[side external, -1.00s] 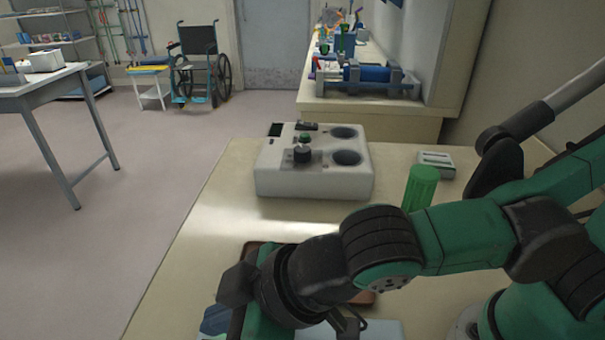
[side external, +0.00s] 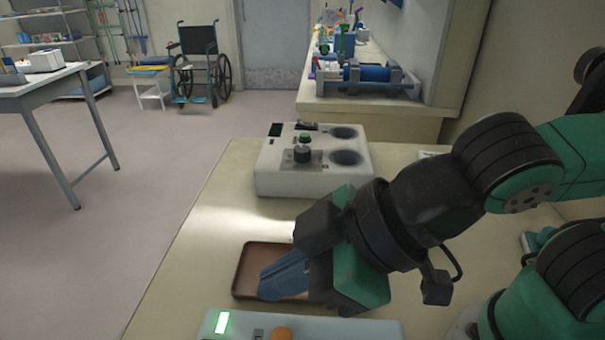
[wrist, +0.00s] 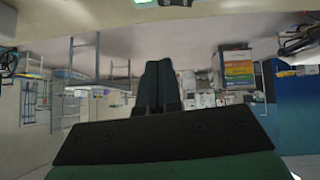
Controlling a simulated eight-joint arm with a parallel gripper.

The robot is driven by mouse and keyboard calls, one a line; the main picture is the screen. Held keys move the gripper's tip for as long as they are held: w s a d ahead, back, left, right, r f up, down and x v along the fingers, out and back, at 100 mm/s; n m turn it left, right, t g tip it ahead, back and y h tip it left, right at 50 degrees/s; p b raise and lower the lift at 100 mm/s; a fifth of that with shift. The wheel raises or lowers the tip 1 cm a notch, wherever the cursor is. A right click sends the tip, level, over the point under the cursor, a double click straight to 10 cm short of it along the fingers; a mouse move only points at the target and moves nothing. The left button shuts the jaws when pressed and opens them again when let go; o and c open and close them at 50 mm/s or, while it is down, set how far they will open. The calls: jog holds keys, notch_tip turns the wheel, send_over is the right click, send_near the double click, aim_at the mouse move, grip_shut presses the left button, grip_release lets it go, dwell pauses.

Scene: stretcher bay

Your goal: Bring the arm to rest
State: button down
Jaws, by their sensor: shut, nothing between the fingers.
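My gripper (side external: 268,285) is in the side external view, over the brown tray (side external: 242,262) near the front of the bench. Its blue-grey fingers point down and left and are together, with nothing between them. They cover part of the tray, and I cannot tell whether they touch it. In the wrist view the fingers (wrist: 160,85) stand side by side, shut and empty. My arm reaches in from the right, bent, with the wrist in front of the white device.
A white device (side external: 270,183) with two round wells and a green-topped knob stands behind my gripper. A panel (side external: 240,334) with a lit green display (side external: 222,322) and orange knob (side external: 282,334) lies in front. The bench (side external: 205,225) is bare at left.

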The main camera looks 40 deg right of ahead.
jog(key=w+d+f+m+h, duration=0.2)
jog(key=w+d+m+h, duration=0.1)
jog(key=d, duration=0.7)
jog(key=w+d+f+m+h, duration=0.2)
jog(key=w+d+m, duration=0.3)
jog(key=d, duration=0.5)
jog(key=shift+d+f+m+h, duration=0.3)
jog(key=shift+f+m+h, duration=0.15)
jog(key=shift+m, duration=0.25)
